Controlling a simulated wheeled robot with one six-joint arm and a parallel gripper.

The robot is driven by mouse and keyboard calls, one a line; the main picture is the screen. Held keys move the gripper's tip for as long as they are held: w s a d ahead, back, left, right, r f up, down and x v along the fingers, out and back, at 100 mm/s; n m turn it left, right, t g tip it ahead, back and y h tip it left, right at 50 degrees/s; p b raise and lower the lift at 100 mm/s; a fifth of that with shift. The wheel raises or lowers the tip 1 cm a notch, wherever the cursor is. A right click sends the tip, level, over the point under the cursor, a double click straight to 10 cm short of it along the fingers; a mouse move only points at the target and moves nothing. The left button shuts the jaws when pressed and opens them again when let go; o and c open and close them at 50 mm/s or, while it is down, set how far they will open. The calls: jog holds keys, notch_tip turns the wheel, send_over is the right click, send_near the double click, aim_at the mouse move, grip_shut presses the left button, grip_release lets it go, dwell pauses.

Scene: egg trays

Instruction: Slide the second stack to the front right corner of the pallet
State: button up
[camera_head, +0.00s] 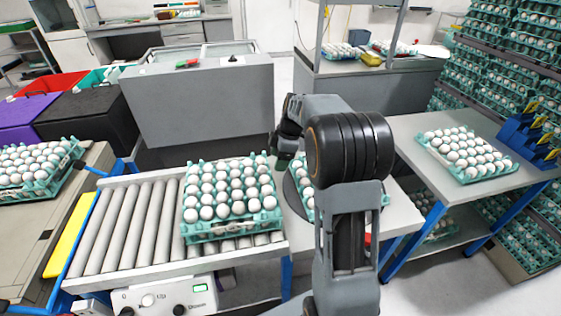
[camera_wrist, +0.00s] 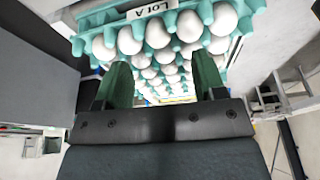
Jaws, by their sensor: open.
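My gripper (camera_wrist: 163,75) shows in the wrist view with its two green fingers apart. A teal egg tray (camera_wrist: 93,20) with white eggs and a "LOT A" label is just beyond and above the fingers; I cannot tell whether they touch it. In the head view my arm bends to the left in the middle, and the fingertips are hidden. A teal tray of eggs (camera_head: 231,231) sits on the roller conveyor. Another tray (camera_head: 385,199) is partly hidden behind my arm on a round plate. I cannot tell which is the second stack, and no pallet is clearly visible.
A tray of eggs (camera_head: 473,174) lies on the right table (camera_head: 410,130). Racks of stacked egg trays (camera_head: 470,62) stand at the far right. Another tray (camera_head: 45,188) is at the left. A grey cabinet (camera_head: 200,105) stands behind the conveyor (camera_head: 125,225), whose left rollers are bare.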

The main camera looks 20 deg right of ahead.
aim_at(280, 195)
jog(key=shift+n, duration=0.6)
jog(key=f+b, duration=0.3)
jog(key=f, duration=0.2)
jog(key=f+b, duration=0.4)
jog(key=f, duration=0.2)
jog(key=w+f+b, duration=0.1)
jog(key=f+b, duration=0.3)
jog(key=f, duration=0.1)
jog(key=shift+d+f, duration=0.15)
jog(key=shift+d, duration=0.25)
jog(key=shift+w+a, duration=0.35)
jog(key=shift+a, duration=1.3)
jog(key=shift+w+a, duration=0.3)
jog(key=shift+a, duration=1.35)
jog(key=shift+w+a, duration=0.35)
jog(key=shift+a, duration=1.3)
jog(key=shift+w+a, duration=0.25)
jog(key=shift+a, duration=1.05)
jog(key=shift+w+a, duration=0.25)
jog(key=shift+a, duration=1.05)
jog(key=shift+w+a, duration=0.25)
jog(key=shift+a, duration=0.9)
jog(key=shift+w+a, duration=0.25)
jog(key=shift+a, duration=1)
